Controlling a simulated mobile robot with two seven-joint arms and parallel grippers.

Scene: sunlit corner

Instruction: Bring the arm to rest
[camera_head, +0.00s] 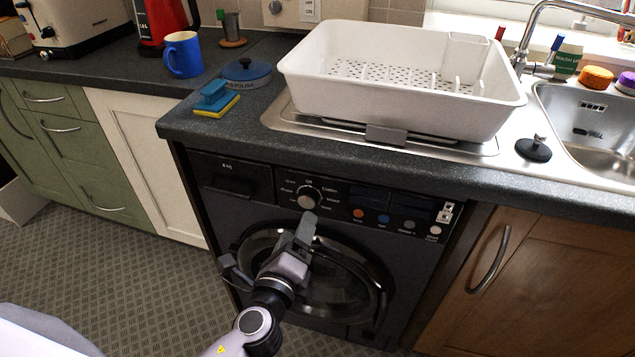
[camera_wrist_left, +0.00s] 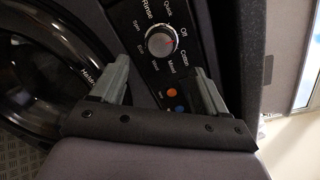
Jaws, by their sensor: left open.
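My left arm comes up from the bottom of the head view. My left gripper (camera_head: 268,240) is in front of the washing machine (camera_head: 225,215), below its dial (camera_head: 309,197). In the left wrist view the two fingers of my left gripper (camera_wrist_left: 160,82) stand wide apart with nothing between them. The dial (camera_wrist_left: 162,42) shows beyond the fingertips, and the gap to it is hard to judge. My right gripper is not in view.
The counter edge (camera_head: 330,155) overhangs the machine. A white dish rack (camera_head: 400,75), a blue mug (camera_head: 182,54) and sponges (camera_head: 215,100) stand on the counter. A wooden cupboard (camera_head: 560,290) is at right. The patterned floor (camera_head: 110,270) is clear at left.

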